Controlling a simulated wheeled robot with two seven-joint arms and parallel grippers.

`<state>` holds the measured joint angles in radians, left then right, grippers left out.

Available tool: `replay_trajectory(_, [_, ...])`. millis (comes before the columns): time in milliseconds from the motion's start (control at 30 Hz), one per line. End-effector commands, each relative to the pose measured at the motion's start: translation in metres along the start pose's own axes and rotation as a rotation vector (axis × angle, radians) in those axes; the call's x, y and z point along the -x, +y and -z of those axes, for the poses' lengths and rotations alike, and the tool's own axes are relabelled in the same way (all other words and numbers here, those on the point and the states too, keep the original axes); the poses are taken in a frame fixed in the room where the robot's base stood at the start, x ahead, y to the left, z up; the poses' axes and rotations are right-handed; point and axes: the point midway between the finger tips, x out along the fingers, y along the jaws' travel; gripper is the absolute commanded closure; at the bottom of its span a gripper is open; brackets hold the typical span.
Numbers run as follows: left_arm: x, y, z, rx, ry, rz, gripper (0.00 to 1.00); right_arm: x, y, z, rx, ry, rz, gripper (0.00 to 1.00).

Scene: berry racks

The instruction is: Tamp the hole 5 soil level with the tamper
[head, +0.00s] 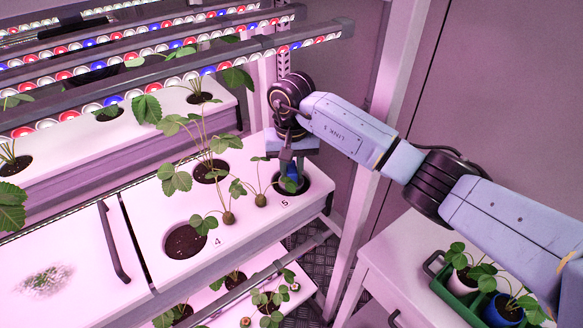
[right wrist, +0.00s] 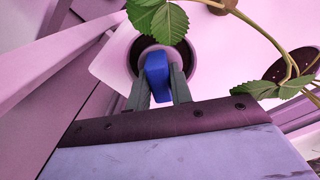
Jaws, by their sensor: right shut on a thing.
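My right gripper (head: 288,172) is at hole 5 (head: 304,187), at the right end of the white planting channel. In the right wrist view my gripper (right wrist: 157,85) is shut on the blue handle of the tamper (right wrist: 157,66). The tamper's lower part sits inside the dark ring of hole 5 (right wrist: 137,62). The soil under it is hidden, so I cannot tell whether it touches. My left gripper is not in view.
Hole 4 (head: 185,241) holds bare soil. Plants with long stems and berries (head: 229,217) hang close left of my right gripper. Lamp bars (head: 290,42) run above. A side table (head: 384,262) carries a green tray (head: 459,300) with potted seedlings.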

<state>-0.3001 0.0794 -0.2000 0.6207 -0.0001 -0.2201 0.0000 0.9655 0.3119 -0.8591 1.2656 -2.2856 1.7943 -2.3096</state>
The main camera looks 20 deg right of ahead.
Motion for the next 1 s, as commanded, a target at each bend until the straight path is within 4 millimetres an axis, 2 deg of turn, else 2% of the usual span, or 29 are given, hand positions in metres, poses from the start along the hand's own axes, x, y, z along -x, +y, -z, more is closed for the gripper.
replay_trajectory(67, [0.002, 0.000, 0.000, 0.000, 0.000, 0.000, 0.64, 0.001, 0.000, -0.001, 0.001, -0.003, -0.002, 0.97])
replay_trajectory(800, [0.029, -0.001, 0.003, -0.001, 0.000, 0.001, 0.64, 0.062, 0.000, 0.000, 0.000, 0.000, -0.001, 0.97])
replay_trajectory(1000, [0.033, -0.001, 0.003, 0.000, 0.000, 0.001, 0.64, 0.070, 0.000, 0.000, 0.001, -0.001, 0.000, 0.97])
